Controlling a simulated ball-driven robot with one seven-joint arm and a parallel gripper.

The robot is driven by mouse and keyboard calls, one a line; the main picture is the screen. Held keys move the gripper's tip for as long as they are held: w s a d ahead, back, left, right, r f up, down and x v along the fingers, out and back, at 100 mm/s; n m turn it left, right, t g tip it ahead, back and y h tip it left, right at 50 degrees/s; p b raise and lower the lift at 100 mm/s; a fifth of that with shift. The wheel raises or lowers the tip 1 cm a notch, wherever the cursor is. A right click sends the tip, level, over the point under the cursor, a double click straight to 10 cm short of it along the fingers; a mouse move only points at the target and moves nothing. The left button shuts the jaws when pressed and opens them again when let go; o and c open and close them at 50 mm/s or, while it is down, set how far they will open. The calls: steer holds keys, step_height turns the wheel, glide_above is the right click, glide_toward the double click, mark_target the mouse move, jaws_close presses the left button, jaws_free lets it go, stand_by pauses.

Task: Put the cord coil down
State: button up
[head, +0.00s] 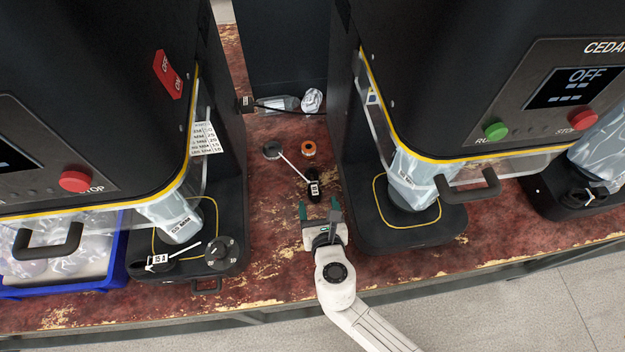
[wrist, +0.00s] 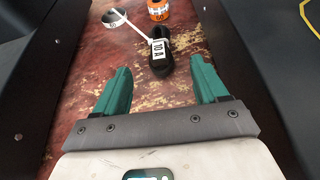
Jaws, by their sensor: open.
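The black cord coil (head: 314,190) lies on the worn red worktop between two black machines. It bears a white tag that reads 10 A. In the wrist view the coil (wrist: 162,66) lies just beyond the fingertips, roughly centred between them. My gripper (head: 319,206) is open, its green fingers apart, with nothing between them. In the wrist view both fingers of the gripper (wrist: 160,78) show, and bare worktop lies between them. The coil looks apart from both fingers.
A clear bottle (head: 280,103) lies farther back. Machine bases (head: 408,225) flank the strip on both sides. A blue crate (head: 112,270) stands at left.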

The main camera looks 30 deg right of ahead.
mark_target(314, 186)
steer(key=x, duration=0.7)
steer(key=shift+w+d, duration=0.1)
steer(key=shift+w, duration=0.35)
steer(key=c, duration=1.3)
steer(key=shift+r, duration=0.55)
step_height(314, 186, up, 2)
steer(key=shift+r+p, duration=0.1)
steer(key=shift+p, duration=0.45)
steer(key=s+r, duration=0.3)
steer(key=s, duration=0.1)
steer(key=s+r+p, duration=0.1)
steer(key=s+r, duration=0.2)
steer(key=s, duration=0.2)
steer(key=s+r+p, duration=0.1)
steer(key=s+r, duration=0.3)
steer(key=s, duration=0.1)
steer(key=shift+a, duration=0.2)
steer(key=shift+f, duration=0.1)
